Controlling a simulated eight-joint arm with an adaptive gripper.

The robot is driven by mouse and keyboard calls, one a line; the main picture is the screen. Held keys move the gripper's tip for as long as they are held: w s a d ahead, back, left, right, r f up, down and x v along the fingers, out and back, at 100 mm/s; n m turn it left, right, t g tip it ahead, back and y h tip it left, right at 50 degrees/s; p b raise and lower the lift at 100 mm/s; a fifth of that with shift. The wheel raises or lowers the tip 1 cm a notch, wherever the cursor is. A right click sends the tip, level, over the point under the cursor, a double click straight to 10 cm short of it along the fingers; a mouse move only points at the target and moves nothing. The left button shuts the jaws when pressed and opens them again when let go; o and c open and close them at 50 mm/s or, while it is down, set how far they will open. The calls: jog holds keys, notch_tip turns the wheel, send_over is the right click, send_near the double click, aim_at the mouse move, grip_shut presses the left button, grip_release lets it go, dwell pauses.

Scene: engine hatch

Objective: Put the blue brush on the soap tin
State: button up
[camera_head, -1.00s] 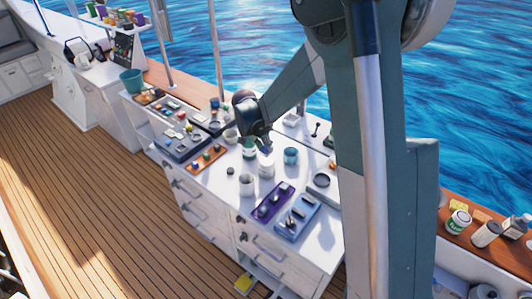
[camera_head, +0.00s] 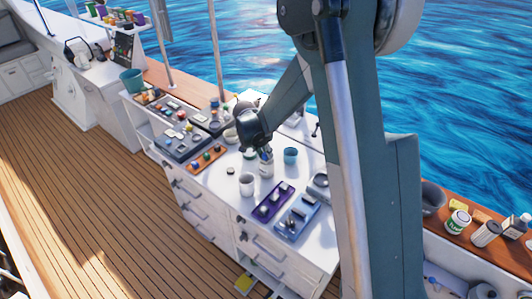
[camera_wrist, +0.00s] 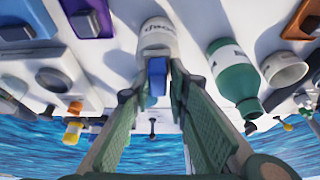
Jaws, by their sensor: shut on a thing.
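My gripper (camera_wrist: 157,80) is shut on a small blue block-like thing, which I take for the blue brush (camera_wrist: 157,72). In the head view my gripper (camera_head: 263,152) is above the white counter, right over a white lettered tin. That tin, which I take for the soap tin (camera_head: 266,169), stands upright. It also shows in the wrist view (camera_wrist: 157,36), directly behind the blue brush. The brush overlaps the tin's edge in that view; I cannot tell whether they touch. In the head view the brush is too small to make out clearly.
A green bottle (camera_wrist: 233,76) stands close beside the tin. Clear counter shows between these things.

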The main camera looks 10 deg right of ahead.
jog(key=shift+f, duration=0.1)
jog(key=o, duration=0.9)
jog(key=shift+v, duration=6.15)
jog(key=shift+s+d, duration=0.1)
